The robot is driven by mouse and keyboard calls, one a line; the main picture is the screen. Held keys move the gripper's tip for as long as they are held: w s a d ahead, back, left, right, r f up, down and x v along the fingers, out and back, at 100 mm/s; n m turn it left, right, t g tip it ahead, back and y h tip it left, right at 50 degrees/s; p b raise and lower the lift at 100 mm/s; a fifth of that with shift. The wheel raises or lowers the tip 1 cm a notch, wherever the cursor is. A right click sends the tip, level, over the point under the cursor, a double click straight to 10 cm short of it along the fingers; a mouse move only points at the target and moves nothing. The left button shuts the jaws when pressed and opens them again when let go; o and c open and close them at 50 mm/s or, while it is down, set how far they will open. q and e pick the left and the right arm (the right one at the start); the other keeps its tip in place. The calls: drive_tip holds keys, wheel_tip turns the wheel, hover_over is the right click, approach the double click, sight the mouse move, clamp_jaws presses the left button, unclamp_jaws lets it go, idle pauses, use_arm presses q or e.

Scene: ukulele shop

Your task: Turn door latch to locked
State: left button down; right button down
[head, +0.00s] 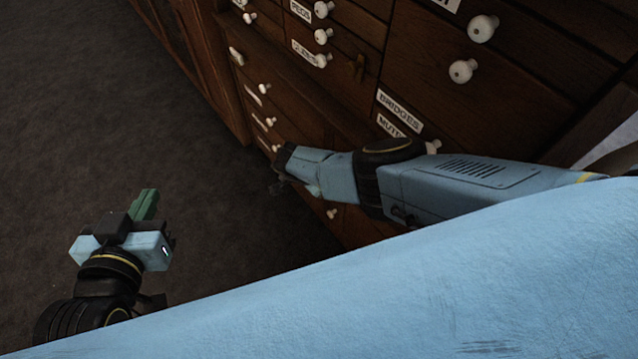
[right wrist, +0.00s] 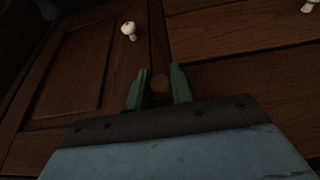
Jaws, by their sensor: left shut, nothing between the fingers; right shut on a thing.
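The door latch (right wrist: 159,86) shows in the right wrist view as a small, dim, brownish rounded piece at the edge of a panelled wooden door (right wrist: 70,75). The green fingers of my right gripper (right wrist: 160,71) are on either side of it, shut on it. Its exact turn angle is too dark to tell. In the head view my right arm reaches left across the cabinet front, and the right fingers and the held latch cannot be made out. My left gripper (head: 145,203) is shut and empty, with its green fingers together over the dark floor.
A dark wooden cabinet (head: 440,75) with labelled drawers and white knobs fills the upper right of the head view. A white knob (right wrist: 129,30) is on the door just left of the latch. A brass-coloured piece (head: 357,67) is higher on the cabinet. The carpet (head: 90,100) at left is clear.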

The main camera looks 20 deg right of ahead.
drive_tip(key=shift+w+d, duration=0.1)
drive_tip(key=shift+d, duration=0.25)
drive_tip(key=c, duration=1.4)
unclamp_jaws()
drive_tip(key=shift+c, duration=0.2)
drive_tip(key=shift+o, duration=0.7)
drive_tip(key=shift+a, duration=0.15)
